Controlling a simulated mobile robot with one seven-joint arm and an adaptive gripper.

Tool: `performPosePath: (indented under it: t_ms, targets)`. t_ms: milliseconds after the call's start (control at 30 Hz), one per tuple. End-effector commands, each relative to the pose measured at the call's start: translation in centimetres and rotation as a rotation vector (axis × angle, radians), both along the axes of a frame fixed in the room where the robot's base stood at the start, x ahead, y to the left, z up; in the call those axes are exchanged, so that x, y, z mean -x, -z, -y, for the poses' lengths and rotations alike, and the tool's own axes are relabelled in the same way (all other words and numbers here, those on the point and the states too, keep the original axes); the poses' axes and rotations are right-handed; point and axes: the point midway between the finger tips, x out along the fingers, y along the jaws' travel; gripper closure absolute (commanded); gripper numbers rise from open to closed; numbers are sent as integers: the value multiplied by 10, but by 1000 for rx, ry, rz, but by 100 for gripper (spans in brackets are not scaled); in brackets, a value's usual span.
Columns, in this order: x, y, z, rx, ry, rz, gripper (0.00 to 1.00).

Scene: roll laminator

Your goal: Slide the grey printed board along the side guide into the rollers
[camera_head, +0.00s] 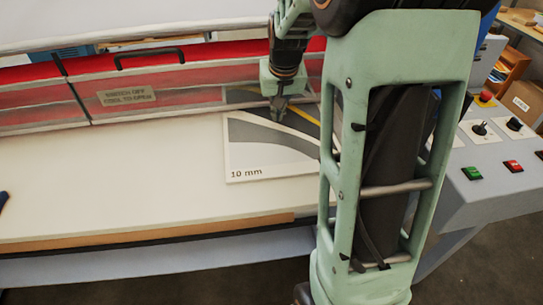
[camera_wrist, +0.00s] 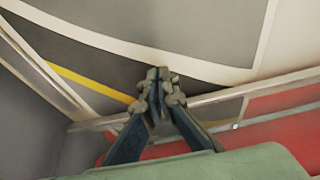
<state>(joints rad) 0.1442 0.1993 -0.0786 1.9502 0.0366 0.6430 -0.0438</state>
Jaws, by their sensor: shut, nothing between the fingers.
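The grey printed board (camera_head: 265,155) lies flat on the cream table, marked "10 mm" at its near left corner. Its far part shows through the clear guard, and my arm hides part of its right side. In the wrist view the board (camera_wrist: 95,60) shows dark grey with white curves and a yellow stripe. A metal rail, seemingly the side guide (camera_wrist: 42,62), runs along the board's edge there. My gripper (camera_head: 277,117) is shut and empty, pointing down over the board near the guard. Its closed tips (camera_wrist: 160,82) are close to the board; I cannot tell whether they touch. The rollers are not clearly visible.
A clear guard (camera_head: 185,85) with a warning label and a black handle (camera_head: 150,57) spans the table's back, with red behind it. A control panel (camera_head: 500,170) with buttons stands at the right. The table (camera_head: 110,180) left of the board is clear.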

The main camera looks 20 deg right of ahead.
Motion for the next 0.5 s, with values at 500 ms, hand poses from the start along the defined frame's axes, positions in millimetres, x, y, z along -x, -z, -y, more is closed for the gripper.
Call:
performPosePath:
  t_ms: [500]
  targets:
    - [0, 5, 0, 0, 0, 0, 100]
